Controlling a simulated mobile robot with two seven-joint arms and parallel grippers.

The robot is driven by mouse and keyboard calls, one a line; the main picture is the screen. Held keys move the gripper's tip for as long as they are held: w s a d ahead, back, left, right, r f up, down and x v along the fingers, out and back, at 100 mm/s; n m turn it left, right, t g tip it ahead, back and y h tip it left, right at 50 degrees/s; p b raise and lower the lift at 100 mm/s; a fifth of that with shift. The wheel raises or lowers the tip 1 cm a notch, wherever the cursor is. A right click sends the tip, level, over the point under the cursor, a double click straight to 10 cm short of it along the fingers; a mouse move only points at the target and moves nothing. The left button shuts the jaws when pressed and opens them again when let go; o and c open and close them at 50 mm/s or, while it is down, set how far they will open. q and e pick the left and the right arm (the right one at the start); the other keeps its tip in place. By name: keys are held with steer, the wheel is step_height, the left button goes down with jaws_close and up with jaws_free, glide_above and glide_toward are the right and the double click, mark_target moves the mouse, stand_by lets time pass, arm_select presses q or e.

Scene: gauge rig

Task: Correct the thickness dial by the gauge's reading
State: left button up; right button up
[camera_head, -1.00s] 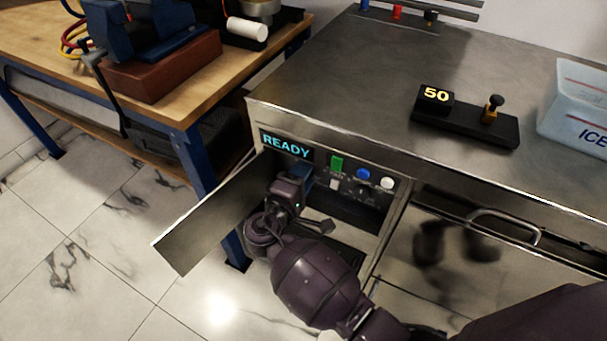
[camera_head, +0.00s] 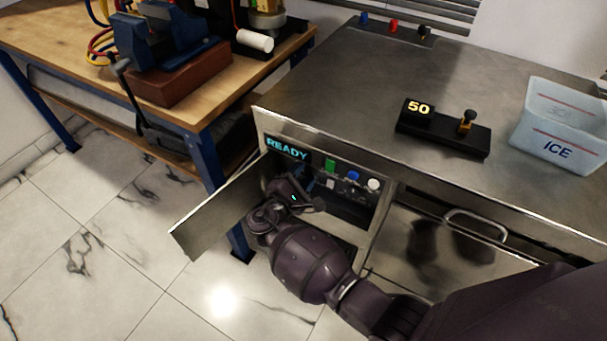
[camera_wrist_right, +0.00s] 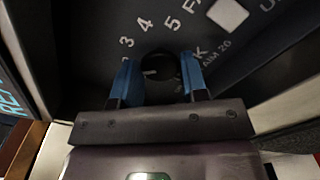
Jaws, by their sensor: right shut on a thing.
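The gauge (camera_head: 443,127) is a black block on the steel counter, with a lit display reading 50 and a small amber post with a black top. The thickness dial (camera_wrist_right: 158,66) is a round black knob on a dark panel, with 3, 4 and 5 printed around it. My right gripper (camera_wrist_right: 159,76) is shut on the dial, with one blue finger on each side. In the head view my right gripper (camera_head: 312,186) is at the control panel and hides the dial there. The dial's pointer cannot be read clearly. My left gripper is not in view.
The panel has a lit READY display (camera_head: 287,149), a green button (camera_head: 330,165), a blue button (camera_head: 353,175) and a white button (camera_head: 374,185). An open door (camera_head: 215,212) stands left of my gripper. An ICE bin (camera_head: 562,125) is on the counter.

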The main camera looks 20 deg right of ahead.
stand_by(0.3)
steer(key=o, duration=0.8)
steer(key=shift+o, duration=0.6)
